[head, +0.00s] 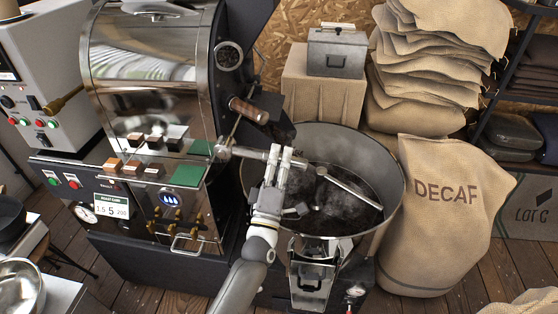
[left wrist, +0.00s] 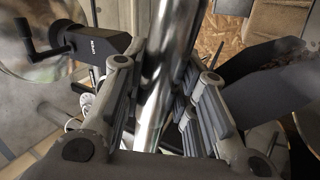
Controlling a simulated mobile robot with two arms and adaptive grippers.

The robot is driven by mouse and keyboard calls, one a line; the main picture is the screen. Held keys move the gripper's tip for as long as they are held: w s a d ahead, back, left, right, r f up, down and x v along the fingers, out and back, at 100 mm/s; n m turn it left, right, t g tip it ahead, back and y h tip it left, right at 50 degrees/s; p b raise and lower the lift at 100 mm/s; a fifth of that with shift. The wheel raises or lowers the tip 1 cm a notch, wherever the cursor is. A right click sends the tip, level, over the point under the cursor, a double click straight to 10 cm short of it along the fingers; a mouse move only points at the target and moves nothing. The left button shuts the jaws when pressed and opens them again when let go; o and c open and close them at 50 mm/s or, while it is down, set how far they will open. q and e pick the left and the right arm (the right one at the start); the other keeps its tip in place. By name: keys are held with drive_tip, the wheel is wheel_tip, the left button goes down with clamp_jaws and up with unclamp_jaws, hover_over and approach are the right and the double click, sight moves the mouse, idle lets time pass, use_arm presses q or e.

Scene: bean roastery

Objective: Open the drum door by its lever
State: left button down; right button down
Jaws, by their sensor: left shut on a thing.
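The chrome roaster drum (head: 150,70) stands at the left in the head view. A thick metal lever (head: 247,153) reaches right from the drum's front, over the round bin. My left gripper (head: 281,162) is shut on the lever, close to its right end. In the left wrist view the shiny lever (left wrist: 172,40) runs between the fingers, with one finger on each side. The door itself is not clearly made out, so I cannot tell whether it stands open. My right gripper is not in view.
A round cooling bin (head: 390,190) with dark contents and a stirring arm (head: 348,187) lies beneath and right of my gripper. A wooden handle (head: 248,110) sticks out above the lever. A DECAF sack (head: 440,235) stands at the right. A grey metal box (head: 337,52) stands behind.

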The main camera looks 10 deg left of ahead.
use_arm(q)
drive_tip(key=shift+r, duration=0.15)
drive_tip(key=c, duration=1.1)
unclamp_jaws()
drive_tip(key=shift+c, duration=0.2)
drive_tip(key=shift+s, duration=0.15)
drive_tip(key=v, duration=1.1)
drive_tip(key=shift+s+f, duration=0.25)
drive_tip(key=shift+f, duration=0.05)
drive_tip(key=shift+s+f, duration=0.1)
